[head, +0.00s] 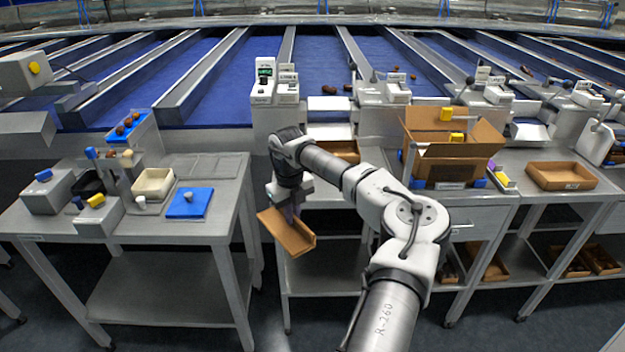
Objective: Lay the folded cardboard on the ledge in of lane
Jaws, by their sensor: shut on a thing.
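My gripper (291,207) points down and is shut on the folded cardboard (284,233), a brown piece with a raised edge. It holds the cardboard tilted in the air, in front of the gap between the left table and the middle bench. The blue lanes (318,70) run away behind the benches, split by grey dividers. A pale ledge (329,103) crosses the near end of the middle lane, behind my arm and apart from the cardboard. I cannot tell whether this is the ledge of the task. The fingertips are partly hidden by the cardboard.
The left table (150,227) carries a blue pad (190,203), a white bin (153,184) and small devices. An open cardboard box (452,140) stands right of my arm. A shallow tray (561,176) lies farther right. White devices (274,88) flank the lane ends.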

